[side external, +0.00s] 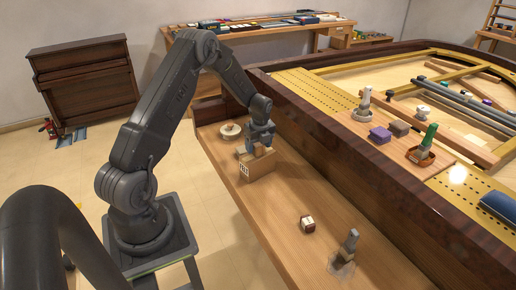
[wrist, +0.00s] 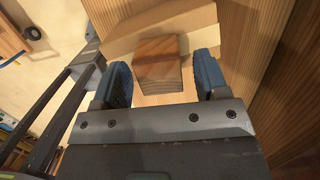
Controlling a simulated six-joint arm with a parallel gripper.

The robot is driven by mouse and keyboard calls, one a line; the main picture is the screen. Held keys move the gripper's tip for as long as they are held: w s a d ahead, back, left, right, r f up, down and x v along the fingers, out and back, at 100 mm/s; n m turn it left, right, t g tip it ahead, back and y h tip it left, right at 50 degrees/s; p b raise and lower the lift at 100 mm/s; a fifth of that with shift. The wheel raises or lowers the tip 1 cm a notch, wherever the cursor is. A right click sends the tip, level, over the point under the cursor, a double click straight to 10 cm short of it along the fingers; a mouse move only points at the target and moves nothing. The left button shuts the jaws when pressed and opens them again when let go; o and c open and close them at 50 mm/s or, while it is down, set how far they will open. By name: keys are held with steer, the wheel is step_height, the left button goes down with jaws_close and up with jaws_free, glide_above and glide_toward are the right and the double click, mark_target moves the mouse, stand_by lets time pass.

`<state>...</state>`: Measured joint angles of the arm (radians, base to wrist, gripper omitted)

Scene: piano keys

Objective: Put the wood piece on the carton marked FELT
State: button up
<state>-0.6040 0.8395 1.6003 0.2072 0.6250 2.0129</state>
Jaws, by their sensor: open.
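The wood piece (wrist: 158,60) is a small brown block with striped grain. In the wrist view it lies between the two blue fingertips of my gripper (wrist: 165,66), with a gap showing on each side. My gripper (side external: 260,138) is open and low over the carton (side external: 260,166) in the side view. The carton is a tan box on the wooden ledge with a small dark-and-white label at its left end, too small to read. The wood piece (side external: 263,151) appears to rest on the carton's top, partly hidden by the fingers. The carton (wrist: 160,25) also shows behind the block in the wrist view.
A round cream disc (side external: 230,131) lies on the ledge beyond the carton. A small dark red and white block (side external: 307,223) and a grey-handled tool (side external: 347,247) are nearer the front. The dark piano rim (side external: 330,135) rises along the right. The ledge between is clear.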

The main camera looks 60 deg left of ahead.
mark_target(260, 146)
steer(key=r, duration=0.3)
steer(key=d+r, duration=0.1)
steer(key=r, duration=0.6)
steer(key=shift+d, duration=0.3)
steer(key=s+d+r+n+t, duration=0.1)
steer(key=s+d+r+n, duration=0.25)
steer(key=d+r, duration=0.4)
steer(key=s+d+r+n+t, duration=0.1)
steer(key=s+d+r+n, duration=0.1)
steer(key=d+r+n, duration=0.4)
steer(key=s+d+r+n+t+h, duration=0.1)
steer(key=s+d+r+n, duration=0.1)
steer(key=s+d+n, duration=0.2)
steer(key=s+d+r+n+t, duration=0.2)
steer(key=s+d+n, duration=0.2)
steer(key=s+d, duration=0.7)
steer(key=shift+s+d+r+t+h, duration=0.3)
steer(key=shift+s+r+h, duration=0.1)
steer(key=shift+s, duration=0.25)
